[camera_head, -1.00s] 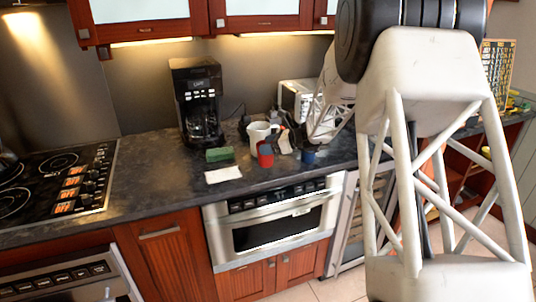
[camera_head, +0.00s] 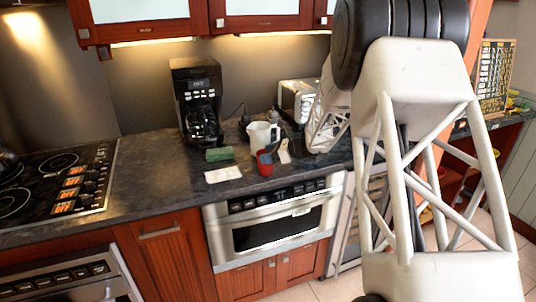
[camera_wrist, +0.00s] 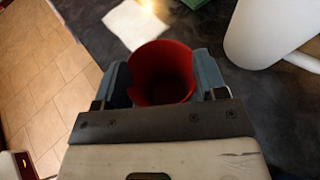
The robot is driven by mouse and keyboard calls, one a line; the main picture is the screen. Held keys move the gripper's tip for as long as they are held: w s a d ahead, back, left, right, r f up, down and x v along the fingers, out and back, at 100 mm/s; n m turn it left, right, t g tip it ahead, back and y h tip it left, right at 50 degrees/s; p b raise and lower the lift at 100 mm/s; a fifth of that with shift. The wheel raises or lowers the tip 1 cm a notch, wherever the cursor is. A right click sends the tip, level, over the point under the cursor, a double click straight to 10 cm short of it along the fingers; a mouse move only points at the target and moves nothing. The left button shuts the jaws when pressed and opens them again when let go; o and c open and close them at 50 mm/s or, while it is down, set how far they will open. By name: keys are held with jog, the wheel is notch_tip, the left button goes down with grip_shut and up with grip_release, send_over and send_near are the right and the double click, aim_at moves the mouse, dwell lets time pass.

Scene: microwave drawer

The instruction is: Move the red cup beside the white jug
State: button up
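The red cup (camera_head: 265,165) stands on the dark counter near its front edge, in front of the white jug (camera_head: 260,134). In the wrist view the red cup (camera_wrist: 160,75) is between the two blue-grey fingers of my gripper (camera_wrist: 162,80), its open mouth facing the camera. The fingers are on both sides of it, touching or very close; I cannot tell whether they grip it. The white jug (camera_wrist: 262,32) is at the upper right of the wrist view, apart from the cup. In the head view my gripper (camera_head: 275,155) is small and partly hidden at the cup.
A coffee maker (camera_head: 195,95) stands behind at the left. A green sponge (camera_head: 219,154) and a white cloth (camera_head: 223,174) lie left of the cup. A toaster (camera_head: 297,100) is right of the jug. The counter's front edge is close to the cup.

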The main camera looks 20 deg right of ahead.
jog(key=o, duration=0.5)
jog(key=shift+c, duration=0.2)
jog(key=shift+r, duration=0.2)
jog(key=v, duration=1.2)
jog(key=s+a+r+n+g+h, duration=0.2)
jog(key=s+a+r+n+g, duration=0.15)
jog(key=s+a+n, duration=0.45)
jog(key=s+a+r+n+g+h, duration=0.25)
jog(key=s+a+r+n, duration=0.2)
jog(key=s+a, duration=0.8)
jog(key=s+a+n+h, duration=0.2)
jog(key=s+n, duration=0.4)
jog(key=s, duration=0.5)
jog(key=s+a+n+h, duration=0.2)
jog(key=s+n+h, duration=0.3)
jog(key=s, duration=0.6)
jog(key=shift+a+r+n, duration=0.4)
jog(key=shift+n, duration=0.45)
